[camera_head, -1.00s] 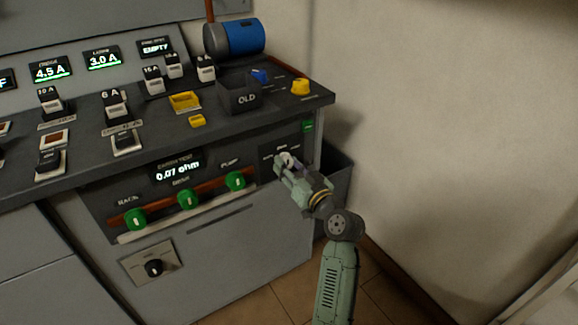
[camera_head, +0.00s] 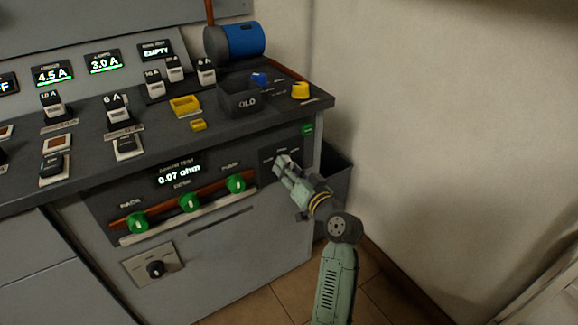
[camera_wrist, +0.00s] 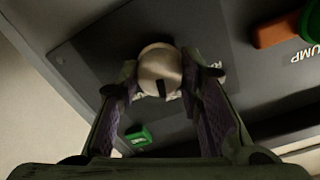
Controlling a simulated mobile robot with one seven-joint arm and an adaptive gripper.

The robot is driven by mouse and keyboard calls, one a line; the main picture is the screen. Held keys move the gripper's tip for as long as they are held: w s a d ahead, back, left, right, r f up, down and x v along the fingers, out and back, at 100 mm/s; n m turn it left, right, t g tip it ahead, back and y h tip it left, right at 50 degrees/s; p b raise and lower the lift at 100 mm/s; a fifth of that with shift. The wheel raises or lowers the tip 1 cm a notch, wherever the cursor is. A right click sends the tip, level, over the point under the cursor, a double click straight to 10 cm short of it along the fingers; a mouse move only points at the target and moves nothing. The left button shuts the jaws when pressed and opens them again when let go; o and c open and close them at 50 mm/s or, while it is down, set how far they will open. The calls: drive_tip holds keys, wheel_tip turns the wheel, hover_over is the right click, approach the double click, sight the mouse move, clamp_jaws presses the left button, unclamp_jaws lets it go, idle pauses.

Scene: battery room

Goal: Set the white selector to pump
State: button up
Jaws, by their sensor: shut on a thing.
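The white selector (camera_wrist: 160,68) is a round pale knob with a dark pointer mark, on a dark plate in the wrist view. My gripper (camera_wrist: 163,82) has its two fingers on either side of the knob and is shut on it. In the head view my gripper (camera_head: 283,164) reaches the dark panel at the right end of the console front and mostly hides the knob. The labels around the knob are partly covered by the fingers, so I cannot read which position it points at.
Green knobs (camera_head: 236,184) stand in a row left of my gripper, under a display reading 0.07 ohm (camera_head: 180,174). A black knob (camera_head: 156,269) sits lower left. A dark bin (camera_head: 337,172) stands right of the console, beside the wall.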

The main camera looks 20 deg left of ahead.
drive_tip(key=shift+r+m+p, duration=0.1)
drive_tip(key=shift+m+p, duration=2.6)
drive_tip(key=shift+m, duration=1.6)
drive_tip(key=o, duration=1.2)
drive_tip(key=shift+c, duration=0.2)
drive_tip(key=shift+d, duration=0.1)
drive_tip(key=v, duration=1.1)
drive_tip(key=shift+s+d, duration=0.2)
drive_tip(key=shift+d, duration=0.15)
drive_tip(key=shift+w+r+g, duration=0.1)
drive_tip(key=shift+g, duration=0.2)
